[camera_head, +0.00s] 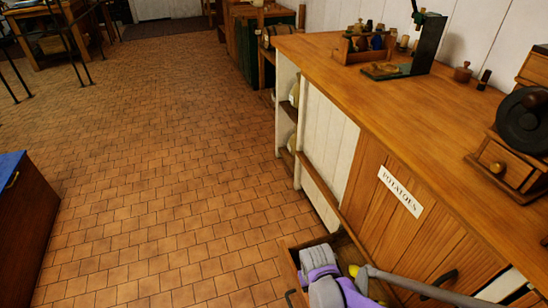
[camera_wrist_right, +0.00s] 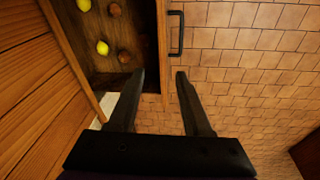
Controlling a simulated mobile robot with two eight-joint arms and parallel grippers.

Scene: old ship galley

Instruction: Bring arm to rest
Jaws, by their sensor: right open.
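My right arm (camera_head: 322,275), grey and purple, comes in at the bottom of the head view, over an open wooden drawer (camera_head: 289,262). The fingers of that arm are hidden or out of frame there. My left gripper is not in view.
The drawer holds yellow fruit (camera_wrist_right: 103,47) and brown round items (camera_wrist_right: 124,56). The wooden counter (camera_head: 400,105) carries a bottle rack (camera_head: 362,47), a dark stand (camera_head: 428,45) and a grinder (camera_head: 505,165). A cabinet (camera_head: 22,225) stands left. The tiled floor (camera_head: 170,170) between is clear.

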